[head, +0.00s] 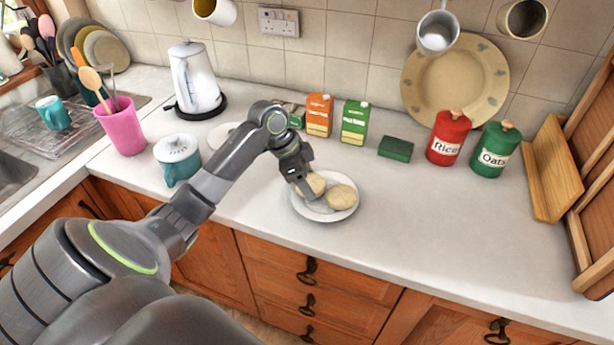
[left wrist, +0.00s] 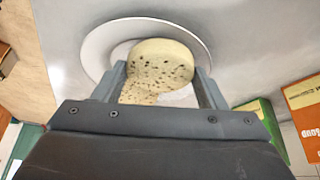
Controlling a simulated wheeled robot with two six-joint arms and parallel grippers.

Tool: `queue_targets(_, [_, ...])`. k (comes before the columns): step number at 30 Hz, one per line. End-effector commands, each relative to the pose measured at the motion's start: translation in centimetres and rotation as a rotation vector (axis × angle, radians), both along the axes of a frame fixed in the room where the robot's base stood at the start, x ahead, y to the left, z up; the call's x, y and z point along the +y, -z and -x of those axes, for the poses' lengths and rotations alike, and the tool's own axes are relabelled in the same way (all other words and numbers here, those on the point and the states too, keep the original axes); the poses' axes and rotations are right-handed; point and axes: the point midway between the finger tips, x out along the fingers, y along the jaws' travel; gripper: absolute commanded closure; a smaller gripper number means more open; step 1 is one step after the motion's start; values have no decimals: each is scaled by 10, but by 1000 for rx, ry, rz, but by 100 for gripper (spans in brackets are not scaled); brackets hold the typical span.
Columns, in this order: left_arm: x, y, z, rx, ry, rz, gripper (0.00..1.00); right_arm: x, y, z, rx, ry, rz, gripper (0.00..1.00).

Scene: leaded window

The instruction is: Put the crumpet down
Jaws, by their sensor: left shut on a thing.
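A pale crumpet (head: 317,183) is at the tips of my left gripper (head: 306,190) in the head view. In the left wrist view this round, holed crumpet (left wrist: 160,62) sits between the two fingertips (left wrist: 160,76), which are shut on it. It is over a white plate (head: 305,210) on the counter; I cannot tell whether it touches the plate. A second crumpet (head: 341,197) lies on the plate, to the right of the gripper. Part of it seems to show between the fingers in the wrist view (left wrist: 140,93). My right gripper is not in view.
Behind the plate stand an orange carton (head: 319,115), a green carton (head: 355,122) and a dark green block (head: 396,149). Red (head: 448,140) and green (head: 495,152) canisters stand to the right. The counter right of the plate is clear.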

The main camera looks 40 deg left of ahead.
Motion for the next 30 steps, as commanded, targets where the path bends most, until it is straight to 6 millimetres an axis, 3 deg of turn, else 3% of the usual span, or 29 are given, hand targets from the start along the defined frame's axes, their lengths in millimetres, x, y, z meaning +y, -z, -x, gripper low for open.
queue_targets(2, [0,3,0,1,-1,1,57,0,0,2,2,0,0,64])
queue_targets(3, [0,3,0,0,-1,0,31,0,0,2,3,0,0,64])
queue_targets(7, [0,2,0,0,0,0,14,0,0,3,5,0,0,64])
queue_targets(17, [0,0,0,0,0,0,13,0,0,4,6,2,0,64])
queue_targets(23, [6,-21,3,-2,0,-4,13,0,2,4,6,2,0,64])
queue_targets(30, [22,-65,15,-3,-1,-6,13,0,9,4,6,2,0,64])
